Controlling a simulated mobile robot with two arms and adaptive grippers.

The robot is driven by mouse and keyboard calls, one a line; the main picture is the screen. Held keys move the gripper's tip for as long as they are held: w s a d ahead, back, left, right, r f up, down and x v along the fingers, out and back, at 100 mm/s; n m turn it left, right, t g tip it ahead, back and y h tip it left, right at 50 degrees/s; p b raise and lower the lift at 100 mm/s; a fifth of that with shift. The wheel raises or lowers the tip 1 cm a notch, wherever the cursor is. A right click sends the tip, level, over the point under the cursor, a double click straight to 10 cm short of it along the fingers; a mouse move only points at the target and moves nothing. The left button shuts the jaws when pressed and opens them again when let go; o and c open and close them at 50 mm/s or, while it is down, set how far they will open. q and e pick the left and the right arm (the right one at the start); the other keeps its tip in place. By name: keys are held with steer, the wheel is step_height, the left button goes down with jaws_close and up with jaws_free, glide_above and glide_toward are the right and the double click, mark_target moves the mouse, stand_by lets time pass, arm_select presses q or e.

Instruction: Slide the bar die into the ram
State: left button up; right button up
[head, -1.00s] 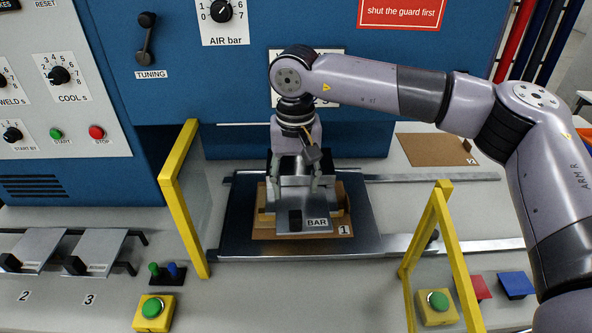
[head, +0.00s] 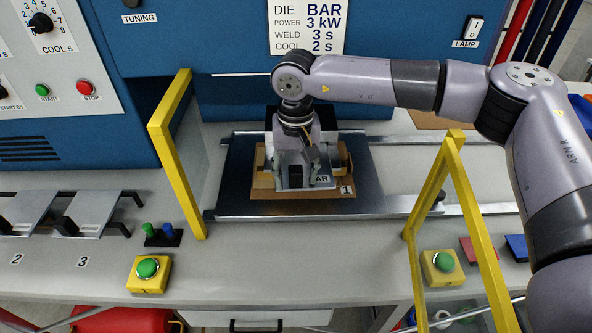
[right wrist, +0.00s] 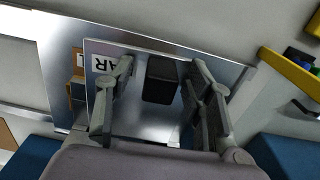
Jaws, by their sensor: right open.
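The bar die (head: 323,180) is a flat metal plate with a black handle and a BAR label. It lies over a brown nest marked 1 (head: 346,190) on the dark sliding plate (head: 380,185). In the right wrist view the die (right wrist: 146,124) shows its bright face and part of its label. My right gripper (head: 296,182) is open at the front of the die. In the right wrist view its fingers (right wrist: 160,95) stand apart on both sides of the black handle (right wrist: 161,78). The ram cannot be made out behind my arm. My left gripper is out of view.
Yellow-framed guards stand left (head: 178,150) and right (head: 440,190) of the sliding plate. The blue machine front (head: 180,50) rises behind. Yellow boxes with green buttons (head: 148,268) sit near the front edge. Two more metal plates (head: 92,212) lie at left by marks 2 and 3.

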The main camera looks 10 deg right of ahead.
mark_target(295, 154)
steer(key=shift+c, duration=0.5)
jaws_close()
steer(key=shift+w+m+b, duration=0.1)
steer(key=shift+m+b, duration=0.2)
steer(key=shift+b, duration=0.2)
stand_by(1.2)
steer(key=shift+w+r, duration=0.1)
steer(key=shift+w, duration=0.05)
stand_by(0.3)
steer(key=shift+w+d, duration=0.3)
steer(key=shift+w, duration=1.2)
steer(key=shift+w+d, duration=0.25)
steer(key=shift+w, duration=1.25)
steer(key=shift+w+d, duration=0.3)
steer(key=shift+w, duration=1.2)
steer(key=shift+c, duration=2.3)
jaws_free()
steer(key=shift+w, duration=0.1)
steer(key=o, duration=0.5)
steer(key=shift+o, duration=0.3)
